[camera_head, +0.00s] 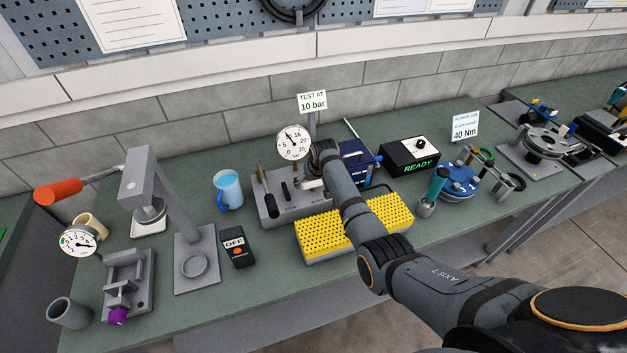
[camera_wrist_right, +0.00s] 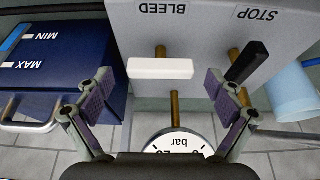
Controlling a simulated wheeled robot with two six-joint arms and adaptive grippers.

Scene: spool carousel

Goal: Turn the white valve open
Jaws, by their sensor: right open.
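The white valve handle (camera_wrist_right: 161,68) is a short white bar beside the BLEED label, on the grey test block (camera_wrist_right: 210,28). In the right wrist view it lies crosswise to its brass stem. My right gripper (camera_wrist_right: 160,100) is open, its two fingers spread to either side of the white handle, with gaps on both sides. A black handle (camera_wrist_right: 246,62) by the STOP label sits slanted, close to one finger. In the head view my right arm reaches to the grey block (camera_head: 272,206), and the wrist largely hides the white handle and fingers. My left gripper is not in view.
The pressure gauge (camera_head: 293,142) stands behind the block. A blue tank (camera_head: 356,163) is to its right, a blue cup (camera_head: 228,187) to its left. The yellow studded mat (camera_head: 320,239) lies in front. Bare bench (camera_head: 275,300) shows at the front.

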